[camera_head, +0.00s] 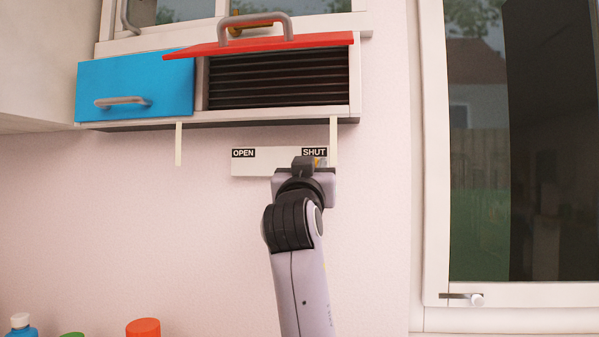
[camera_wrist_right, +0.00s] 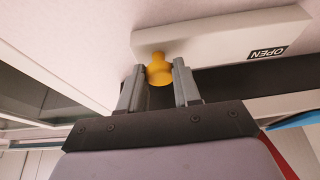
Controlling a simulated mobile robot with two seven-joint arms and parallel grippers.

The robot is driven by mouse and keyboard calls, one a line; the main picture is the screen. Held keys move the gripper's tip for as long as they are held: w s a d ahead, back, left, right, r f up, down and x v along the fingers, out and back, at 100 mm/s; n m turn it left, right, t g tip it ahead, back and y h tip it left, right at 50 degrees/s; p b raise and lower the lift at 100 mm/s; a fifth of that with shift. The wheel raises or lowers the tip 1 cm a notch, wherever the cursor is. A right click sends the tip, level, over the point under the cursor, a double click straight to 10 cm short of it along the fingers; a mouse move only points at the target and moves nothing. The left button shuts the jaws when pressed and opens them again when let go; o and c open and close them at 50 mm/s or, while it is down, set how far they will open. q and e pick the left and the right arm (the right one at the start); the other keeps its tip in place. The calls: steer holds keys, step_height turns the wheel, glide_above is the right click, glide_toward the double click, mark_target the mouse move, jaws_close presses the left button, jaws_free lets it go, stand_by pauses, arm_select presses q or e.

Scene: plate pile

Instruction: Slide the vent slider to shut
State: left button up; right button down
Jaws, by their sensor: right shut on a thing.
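The vent slider's white plate (camera_head: 265,162) is on the wall below the cabinets, with "OPEN" at its left end and "SHUT" at its right end. My right gripper (camera_head: 312,163) is at the SHUT end, just below that label. In the right wrist view, the yellow slider knob (camera_wrist_right: 159,70) sits between the fingers of my right gripper (camera_wrist_right: 160,82), which is shut on it. There the plate (camera_wrist_right: 215,38) shows "OPEN" upside down at right; the SHUT label does not show. In the head view only a bit of the knob shows beside the gripper. My left gripper is not in view.
Above are a blue cabinet door (camera_head: 135,88) and a raised red door (camera_head: 270,45) over dark slats (camera_head: 278,78). Two thin white strips hang below the cabinet. A window (camera_head: 520,150) is at right. Bottle tops (camera_head: 143,327) show at lower left.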

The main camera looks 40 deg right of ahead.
steer(key=shift+s+d+g, duration=0.1)
steer(key=shift+d+g, duration=0.05)
steer(key=shift+g, duration=0.15)
steer(key=c, duration=1.2)
jaws_free()
steer(key=o, duration=0.4)
steer(key=shift+s+d, duration=0.1)
steer(key=shift+s, duration=0.05)
steer(key=b+v, duration=0.2)
steer(key=v, duration=0.5)
steer(key=shift+f, duration=0.15)
